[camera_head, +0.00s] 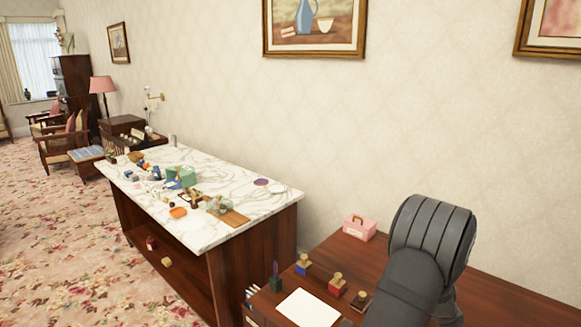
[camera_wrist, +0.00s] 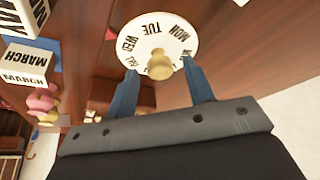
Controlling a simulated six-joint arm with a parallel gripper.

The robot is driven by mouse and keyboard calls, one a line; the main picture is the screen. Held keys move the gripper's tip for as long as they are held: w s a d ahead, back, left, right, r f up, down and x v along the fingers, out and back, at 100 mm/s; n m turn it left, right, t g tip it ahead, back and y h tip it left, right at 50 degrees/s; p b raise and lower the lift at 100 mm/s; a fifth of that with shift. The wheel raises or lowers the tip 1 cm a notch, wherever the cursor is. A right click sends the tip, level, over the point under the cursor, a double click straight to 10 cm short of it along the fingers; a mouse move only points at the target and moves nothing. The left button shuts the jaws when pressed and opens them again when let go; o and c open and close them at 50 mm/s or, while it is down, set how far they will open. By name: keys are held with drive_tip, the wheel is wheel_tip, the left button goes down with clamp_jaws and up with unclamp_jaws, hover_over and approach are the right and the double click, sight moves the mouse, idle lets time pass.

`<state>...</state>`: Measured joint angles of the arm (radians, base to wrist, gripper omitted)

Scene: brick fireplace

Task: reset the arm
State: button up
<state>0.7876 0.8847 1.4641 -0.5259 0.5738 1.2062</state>
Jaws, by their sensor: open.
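My gripper (camera_wrist: 159,66) shows in the wrist view with its two blue-grey fingers spread apart. Between and just beyond the fingertips is a white round dial (camera_wrist: 136,32) printed with weekday names, with a brass-coloured knob (camera_wrist: 160,64) at its centre. The fingertips overlap the dial's near edge in the picture; I cannot tell whether they touch it. Nothing is seen clamped between the fingers. In the head view my dark grey arm reaches over the brown desk (camera_head: 505,297) at the right, and my gripper is hidden there.
A white calendar block marked MARCH (camera_wrist: 25,65) sits left of my gripper. On the desk are a pink box (camera_head: 359,228), several stamps with brass-coloured handles (camera_head: 337,281) and a white sheet (camera_head: 308,309). A cluttered marble-topped table (camera_head: 225,175) stands left, with patterned wall behind.

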drive_tip(key=shift+s+n+t, duration=0.15)
drive_tip(key=shift+n+t, duration=0.25)
drive_tip(key=shift+n, duration=0.7)
drive_tip(key=shift+s+n+t, duration=0.1)
drive_tip(key=shift+n+t, duration=0.3)
drive_tip(key=shift+n, duration=0.7)
drive_tip(key=shift+d+n+t+y, duration=0.1)
drive_tip(key=shift+n+t+y, duration=0.3)
drive_tip(key=shift+n, duration=0.8)
drive_tip(key=shift+s+n, duration=0.1)
drive_tip(key=shift+n, duration=0.5)
drive_tip(key=shift+s+a+r+t, duration=0.2)
drive_tip(key=shift+r+t, duration=0.1)
drive_tip(key=shift+r, duration=0.45)
drive_tip(key=shift+x, duration=0.85)
drive_tip(key=shift+a, duration=0.1)
drive_tip(key=shift+w+m+g, duration=0.1)
drive_tip(key=shift+m+g, duration=0.3)
drive_tip(key=shift+m, duration=0.6)
